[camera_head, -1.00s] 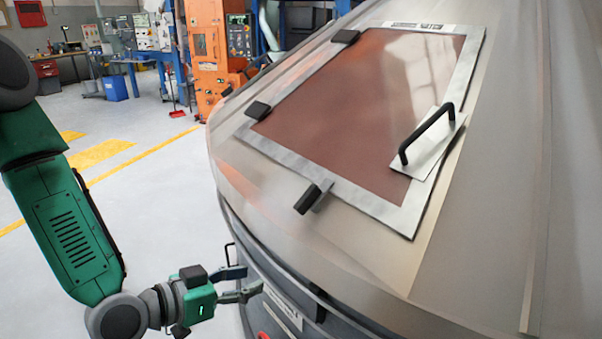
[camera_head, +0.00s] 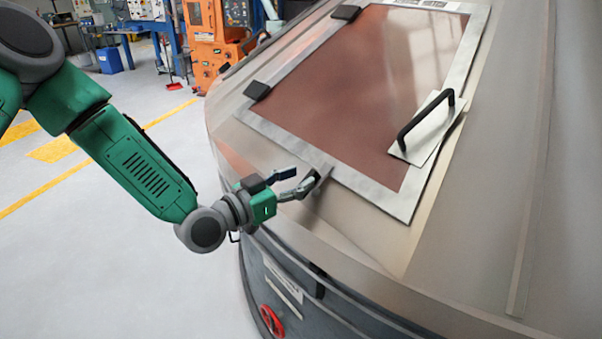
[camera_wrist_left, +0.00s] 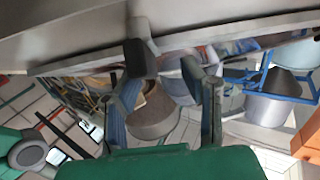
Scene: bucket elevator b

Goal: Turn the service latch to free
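The service latch (camera_head: 323,176), a short dark handle, sits at the lower edge of the framed brown hatch panel (camera_head: 355,95), partly covered by my gripper. My left gripper (camera_head: 297,181) is at the latch with its fingers pointing toward it. In the left wrist view the dark latch (camera_wrist_left: 140,58) stands close to the tip of the left-hand finger, and the other finger is well apart across a gap. The left gripper (camera_wrist_left: 165,80) is open. I cannot tell whether a finger touches the latch. My right gripper is not in view.
Two other dark clips (camera_head: 257,91) and (camera_head: 346,13) hold the panel's left side. A black bar handle (camera_head: 425,120) on a pale plate stands at the panel's right. A red round knob (camera_head: 272,320) is low on the housing. The floor at the left is clear.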

